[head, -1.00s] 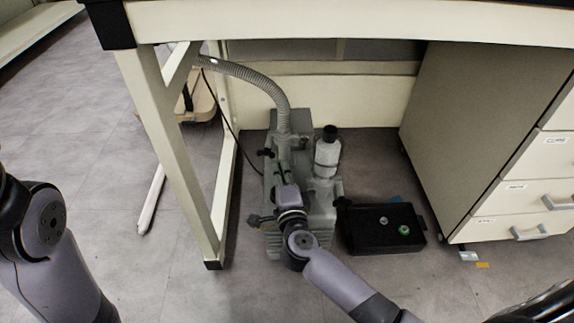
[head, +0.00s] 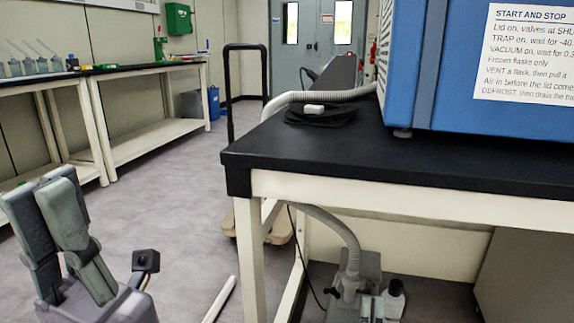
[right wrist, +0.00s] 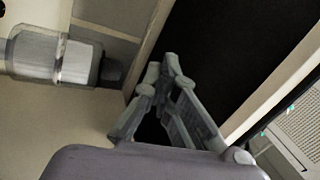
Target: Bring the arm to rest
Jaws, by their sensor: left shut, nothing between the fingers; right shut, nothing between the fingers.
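My left gripper (head: 42,192) is raised at the lower left of the head view. Its grey fingers point up, are closed together and hold nothing. My right gripper (right wrist: 172,62) shows in the right wrist view with its fingertips together and nothing between them. In the head view, grey finger-like tips at the bottom edge, in front of the pump (head: 349,282), look like that gripper, below the bench top; its arm is out of view.
The black bench top (head: 320,160) with a blue machine (head: 455,70) on it stands at the right. A hose (head: 335,228) runs down to the pump. A clear bottle (right wrist: 55,55) is near the right gripper. Open floor (head: 165,215) lies at the left, before side benches (head: 160,140).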

